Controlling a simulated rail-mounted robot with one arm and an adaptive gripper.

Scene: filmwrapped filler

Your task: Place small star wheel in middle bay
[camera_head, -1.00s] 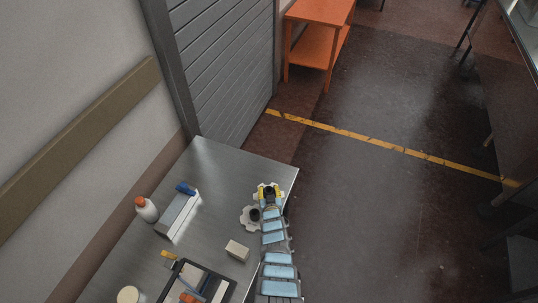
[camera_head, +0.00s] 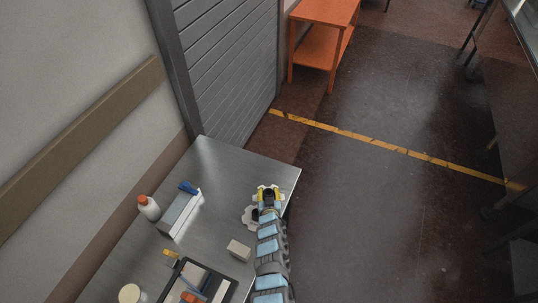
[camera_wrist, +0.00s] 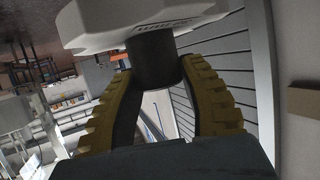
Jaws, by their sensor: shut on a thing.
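My gripper (camera_head: 268,193) is above the far right corner of the metal table, its yellow fingers shut on the dark hub of a white star wheel (camera_head: 279,189). In the wrist view, the yellow fingers (camera_wrist: 160,95) clasp the dark hub under the white wheel body (camera_wrist: 130,25), which bears print too small to read. A second white toothed wheel (camera_head: 247,217) with a dark hub is beside it to the lower left, partly hidden by my arm. I cannot tell their sizes apart for sure. I cannot make out a middle bay.
On the metal table (camera_head: 225,165) are a white bottle (camera_head: 149,210) with an orange cap, a long pale box (camera_head: 179,213), a cream block (camera_head: 238,250) and a dark-rimmed tray (camera_head: 229,291) of items. An orange table (camera_head: 325,12) stands beyond.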

